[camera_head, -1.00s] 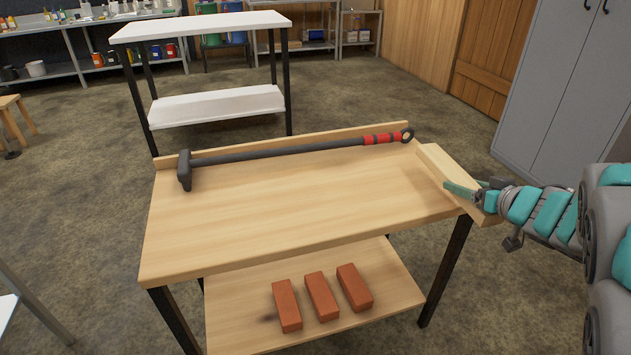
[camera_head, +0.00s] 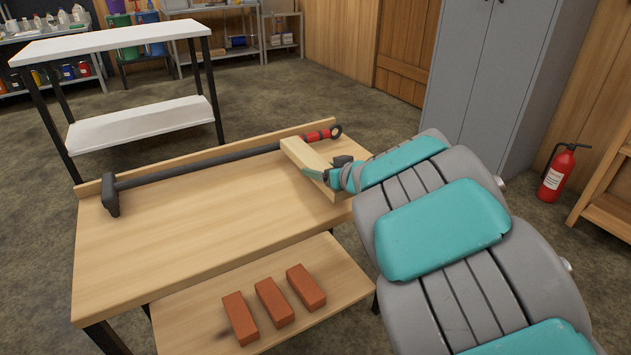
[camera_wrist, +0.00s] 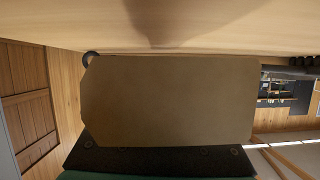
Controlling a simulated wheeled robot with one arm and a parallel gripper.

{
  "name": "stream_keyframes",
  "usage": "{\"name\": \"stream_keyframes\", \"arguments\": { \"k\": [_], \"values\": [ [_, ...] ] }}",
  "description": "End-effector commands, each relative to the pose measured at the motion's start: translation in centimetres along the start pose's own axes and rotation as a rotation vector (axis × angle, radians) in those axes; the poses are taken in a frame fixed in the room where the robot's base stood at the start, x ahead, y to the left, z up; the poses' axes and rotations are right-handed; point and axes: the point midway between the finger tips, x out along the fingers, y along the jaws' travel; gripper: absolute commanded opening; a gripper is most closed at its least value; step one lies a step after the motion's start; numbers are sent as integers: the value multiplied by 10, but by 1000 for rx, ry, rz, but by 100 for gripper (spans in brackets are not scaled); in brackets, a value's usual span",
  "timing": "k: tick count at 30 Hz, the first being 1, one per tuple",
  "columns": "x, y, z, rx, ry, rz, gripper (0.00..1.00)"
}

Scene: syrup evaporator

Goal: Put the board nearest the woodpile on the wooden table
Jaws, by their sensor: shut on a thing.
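The wooden table (camera_head: 190,225) stands in the middle of the head view, with a light top and a raised back edge. My gripper (camera_head: 328,176) is shut on a pale wooden board (camera_head: 303,158) at the table's right end. The board lies over the top's right part, close to the hammer's handle end. I cannot tell whether it touches the tabletop. In the wrist view the board (camera_wrist: 170,100) fills the middle as a brown face, with a dark finger pad along its lower edge. My arm hides the table's front right corner. No woodpile is recognisable.
A long-handled hammer (camera_head: 215,160) lies along the table's back edge. Three red bricks (camera_head: 272,302) sit on the lower shelf. A white-topped table (camera_head: 115,40) stands behind left, a grey cabinet (camera_head: 500,80) behind right, a fire extinguisher (camera_head: 557,175) at right.

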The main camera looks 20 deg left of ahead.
Motion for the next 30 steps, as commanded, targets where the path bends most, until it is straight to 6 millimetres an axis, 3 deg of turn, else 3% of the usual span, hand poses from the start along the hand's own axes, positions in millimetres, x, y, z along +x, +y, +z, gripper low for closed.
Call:
{"name": "stream_keyframes", "arguments": {
  "k": [5,9,12,25,26,30],
  "values": [
    [14,-11,-2,-2,-1,-2,0],
    [22,-7,22,1,-4,1,0],
    [25,-6,30,0,-3,2,0],
    [27,-6,33,0,0,1,0],
    [27,-6,33,0,-1,1,75],
    [27,-6,33,-1,-1,1,91]
  ]
}}
